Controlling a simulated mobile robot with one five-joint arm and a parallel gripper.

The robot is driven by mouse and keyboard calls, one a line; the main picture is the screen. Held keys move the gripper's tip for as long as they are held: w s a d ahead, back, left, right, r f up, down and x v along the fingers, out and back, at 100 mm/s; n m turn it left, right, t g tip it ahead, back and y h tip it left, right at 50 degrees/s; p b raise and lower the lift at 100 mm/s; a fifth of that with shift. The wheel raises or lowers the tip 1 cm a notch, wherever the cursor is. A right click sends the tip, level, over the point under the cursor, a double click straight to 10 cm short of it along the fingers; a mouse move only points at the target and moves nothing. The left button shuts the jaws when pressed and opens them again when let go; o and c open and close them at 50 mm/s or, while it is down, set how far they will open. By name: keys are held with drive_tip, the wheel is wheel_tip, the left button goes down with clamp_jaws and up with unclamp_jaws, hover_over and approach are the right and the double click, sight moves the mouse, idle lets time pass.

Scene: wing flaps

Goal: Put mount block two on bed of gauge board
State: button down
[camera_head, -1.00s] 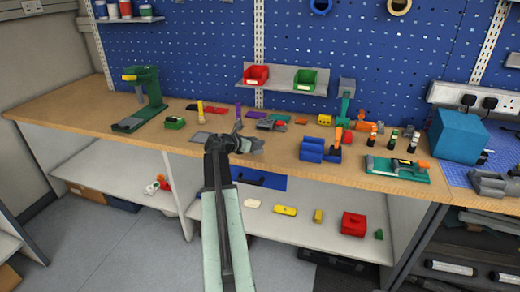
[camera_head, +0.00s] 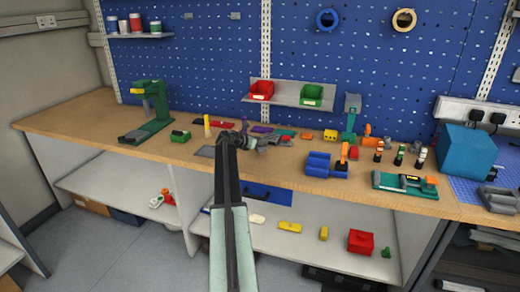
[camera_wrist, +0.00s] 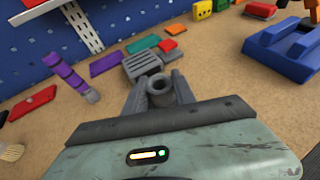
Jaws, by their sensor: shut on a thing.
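My gripper (camera_head: 232,138) is over the middle of the wooden bench, with its arm reaching in from the front. In the wrist view my gripper (camera_wrist: 160,92) is shut on a small grey part with a round bore (camera_wrist: 160,85), which looks like a mount block; I cannot read a number on it. The fingers hide its sides, and in the head view it blends with the dark gripper tip. A flat teal board (camera_head: 405,182) with grey and orange parts lies at the right front of the bench. It may be the gauge board; I cannot tell for sure.
A grey slotted block (camera_wrist: 141,64) lies just beyond my gripper. A blue block (camera_head: 325,164) sits right of it, and a green press-like stand (camera_head: 150,110) at left. A teal-blue box (camera_head: 467,152) stands far right. The bench front left is clear.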

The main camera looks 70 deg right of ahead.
sight(260, 147)
wheel_tip(260, 147, down, 4)
drive_tip(key=b, duration=0.3)
drive_tip(key=shift+r+p, duration=0.25)
drive_tip(key=shift+p, duration=0.05)
drive_tip(key=shift+f, duration=0.15)
drive_tip(key=c, duration=1)
unclamp_jaws()
drive_tip(key=shift+c, duration=0.2)
drive_tip(key=shift+a+r, duration=0.1)
drive_tip(key=shift+r, duration=0.25)
drive_tip(key=p+v, duration=0.4)
drive_tip(key=v, duration=0.6)
drive_tip(key=shift+w+a+r, duration=0.1)
drive_tip(key=shift+a+r, duration=0.05)
drive_tip(key=shift+a, duration=0.25)
drive_tip(key=shift+w+a+p, duration=0.2)
drive_tip(key=shift+a+p, duration=0.1)
drive_tip(key=shift+a, duration=0.15)
